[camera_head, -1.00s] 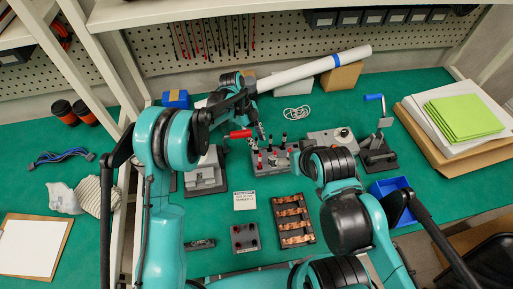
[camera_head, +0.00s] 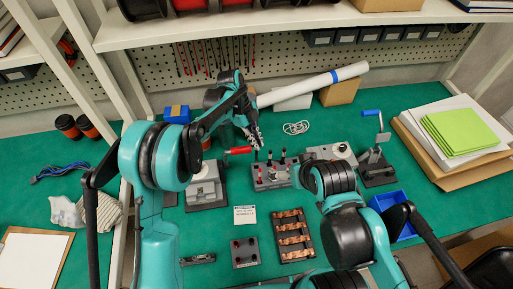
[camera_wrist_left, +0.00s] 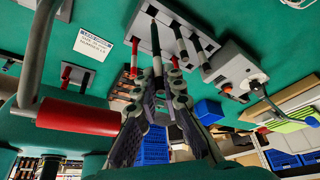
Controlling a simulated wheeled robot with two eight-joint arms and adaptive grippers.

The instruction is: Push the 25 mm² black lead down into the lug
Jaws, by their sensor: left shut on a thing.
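A grey block (camera_head: 272,176) stands mid-table in the head view with several upright leads in it. It also shows at the top of the left wrist view (camera_wrist_left: 176,14). My left gripper (camera_head: 257,145) comes down over the block's back left part. In the left wrist view its fingertips (camera_wrist_left: 164,72) are shut around a black lead (camera_wrist_left: 156,38) with a white band, which points toward the block. Other leads with red and white parts stand beside it. The lug under the held lead is too small to tell. My right arm shows, but its gripper is hidden.
A red-handled tool (camera_head: 238,150) is just left of my left gripper, above a grey fixture (camera_head: 205,187). A grey crank press (camera_head: 377,165) and a blue bin (camera_head: 391,199) are to the right. A tray of copper busbars (camera_head: 291,234) lies in front.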

